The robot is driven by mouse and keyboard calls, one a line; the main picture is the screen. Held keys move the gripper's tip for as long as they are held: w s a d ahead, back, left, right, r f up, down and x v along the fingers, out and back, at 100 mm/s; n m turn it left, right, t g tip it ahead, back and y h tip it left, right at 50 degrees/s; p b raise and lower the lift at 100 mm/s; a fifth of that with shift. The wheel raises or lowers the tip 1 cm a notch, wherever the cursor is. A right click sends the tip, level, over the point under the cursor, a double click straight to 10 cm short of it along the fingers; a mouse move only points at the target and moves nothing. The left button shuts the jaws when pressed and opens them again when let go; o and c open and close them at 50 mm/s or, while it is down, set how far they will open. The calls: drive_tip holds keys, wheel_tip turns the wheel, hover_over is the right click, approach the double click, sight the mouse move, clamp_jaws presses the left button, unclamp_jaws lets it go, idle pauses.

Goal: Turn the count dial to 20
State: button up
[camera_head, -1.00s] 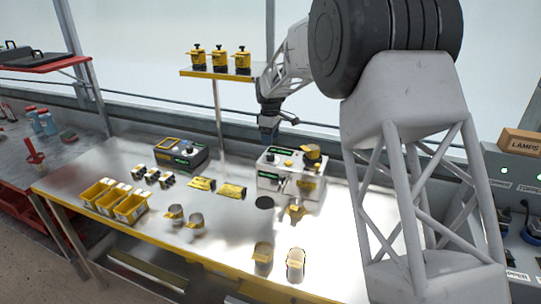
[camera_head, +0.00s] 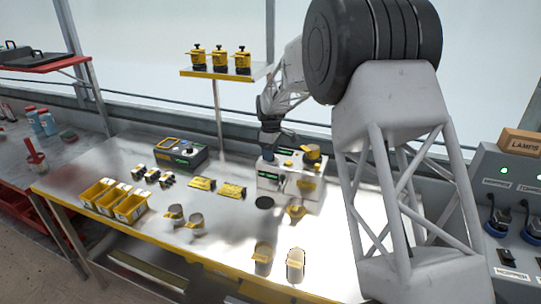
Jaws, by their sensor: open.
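The tray seeder (camera_head: 273,184), a white box with yellow parts and green displays, stands on the right half of the metal table. A yellow-topped cup (camera_head: 312,152) is on its top right. My gripper (camera_head: 268,150) points down at the seeder's top left and is open. It covers part of the top there, and I cannot tell whether it touches. The count dial cannot be made out clearly at this size. A dark box with a green display and knob (camera_head: 187,149) stands further left.
Yellow bins (camera_head: 130,208), yellow packets (camera_head: 232,190) and several metal cups (camera_head: 263,252) stand on the table (camera_head: 225,229). A shelf (camera_head: 222,73) with three yellow-black containers is behind. A grey panel with a LAMPS box (camera_head: 519,141) is at right.

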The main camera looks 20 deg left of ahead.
drive_tip(key=shift+f, duration=0.75)
drive_tip(key=c, duration=0.9)
drive_tip(key=shift+c, duration=0.2)
drive_tip(key=shift+m, duration=0.5)
drive_tip(key=m, duration=1)
drive_tip(key=shift+m, duration=0.4)
